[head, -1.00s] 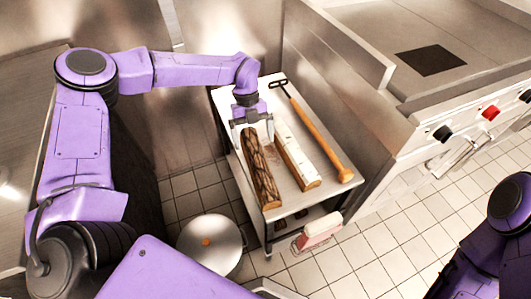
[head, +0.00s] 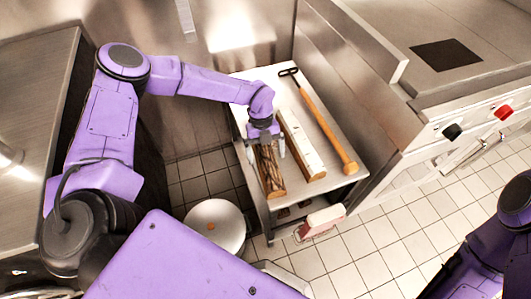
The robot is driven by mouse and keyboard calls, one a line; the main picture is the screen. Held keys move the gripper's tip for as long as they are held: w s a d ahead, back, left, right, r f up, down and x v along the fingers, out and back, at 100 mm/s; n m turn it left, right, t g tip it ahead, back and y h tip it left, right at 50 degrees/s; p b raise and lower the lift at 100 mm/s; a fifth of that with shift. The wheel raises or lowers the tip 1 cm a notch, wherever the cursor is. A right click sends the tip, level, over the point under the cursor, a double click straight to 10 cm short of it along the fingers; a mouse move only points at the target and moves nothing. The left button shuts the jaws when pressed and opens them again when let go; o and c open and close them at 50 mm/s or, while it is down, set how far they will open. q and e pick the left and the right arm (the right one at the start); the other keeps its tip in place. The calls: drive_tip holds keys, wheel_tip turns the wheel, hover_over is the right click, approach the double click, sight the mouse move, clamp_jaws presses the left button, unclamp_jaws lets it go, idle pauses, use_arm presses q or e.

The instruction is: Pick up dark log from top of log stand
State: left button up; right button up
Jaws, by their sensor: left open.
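The dark log (head: 270,173) with rough brown bark lies lengthwise on top of the log stand (head: 323,187), along its left side. My left gripper (head: 266,153) is open and points down over the log's upper part, one finger on each side of it. The gripper hides the far end of the log. I cannot tell how far down the fingers reach beside it. My right arm shows at the lower right edge, but its gripper is out of view.
A pale white log (head: 301,147) lies just right of the dark log. Beyond it lies a long orange-handled tool (head: 328,130). A round metal lid (head: 214,227) is on the left, and a pink-and-white object (head: 322,220) is near the stand's front. A counter with knobs stands right.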

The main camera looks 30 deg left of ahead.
use_arm(q)
drive_tip(key=shift+f, duration=0.25)
drive_tip(key=c, duration=1.8)
drive_tip(key=shift+r, duration=0.15)
